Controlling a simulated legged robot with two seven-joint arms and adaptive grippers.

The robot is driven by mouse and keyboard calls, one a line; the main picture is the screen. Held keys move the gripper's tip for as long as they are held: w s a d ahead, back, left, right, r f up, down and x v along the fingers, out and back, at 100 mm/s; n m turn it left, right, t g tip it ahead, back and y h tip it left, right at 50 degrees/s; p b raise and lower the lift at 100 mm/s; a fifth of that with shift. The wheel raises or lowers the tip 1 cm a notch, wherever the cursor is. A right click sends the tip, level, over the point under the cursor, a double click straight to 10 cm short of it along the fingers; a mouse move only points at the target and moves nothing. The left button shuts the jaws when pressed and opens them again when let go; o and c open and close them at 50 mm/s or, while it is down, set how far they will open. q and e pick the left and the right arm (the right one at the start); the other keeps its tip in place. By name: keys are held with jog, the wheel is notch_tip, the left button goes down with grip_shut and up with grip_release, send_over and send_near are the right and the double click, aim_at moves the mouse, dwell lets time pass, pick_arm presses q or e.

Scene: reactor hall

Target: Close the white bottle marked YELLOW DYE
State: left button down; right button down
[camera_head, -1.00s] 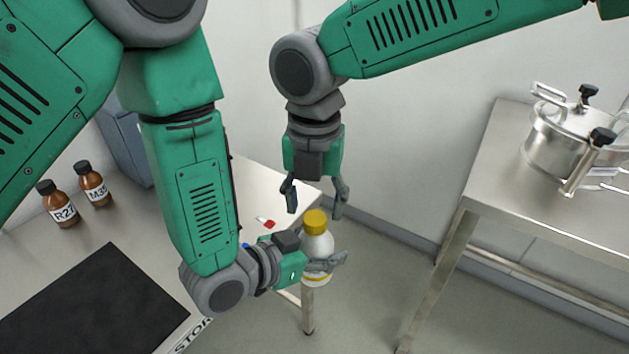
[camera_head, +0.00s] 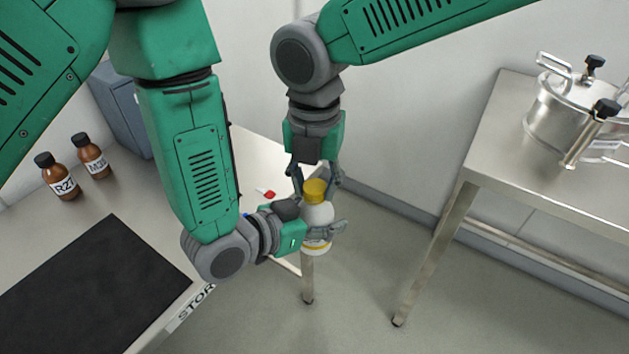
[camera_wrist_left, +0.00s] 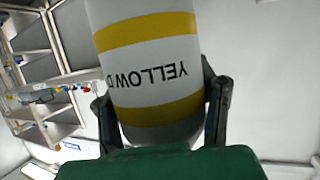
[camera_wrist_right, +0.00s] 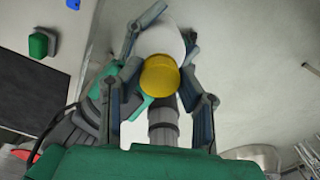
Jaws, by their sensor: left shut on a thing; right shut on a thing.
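The white bottle (camera_head: 318,214) with yellow bands and a yellow cap (camera_head: 314,190) is held upright in the air. My left gripper (camera_head: 334,231) is shut around its body from the side. In the left wrist view the bottle (camera_wrist_left: 150,58) fills the space between the fingers, and its label reads "YELLOW D", upside down. My right gripper (camera_head: 316,180) points down from above, its fingers shut on the cap. In the right wrist view the cap (camera_wrist_right: 160,76) lies between the fingertips, over the bottle's mouth. The thread is hidden.
Two brown bottles, R27 (camera_head: 58,178) and another (camera_head: 91,157), stand on the left steel table, near a black mat (camera_head: 90,285). A small red-tipped item (camera_head: 268,194) lies near that table's edge. A steel pot (camera_head: 570,120) stands on the right table. Open floor lies between the tables.

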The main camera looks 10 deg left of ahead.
jog(key=m, duration=0.5)
jog(key=shift+s+a+m, duration=0.1)
jog(key=shift+a+m, duration=0.05)
jog(key=shift+m, duration=0.15)
jog(key=c, duration=1.1)
grip_release()
jog(key=shift+r, duration=2.3)
jog(key=shift+c, duration=0.5)
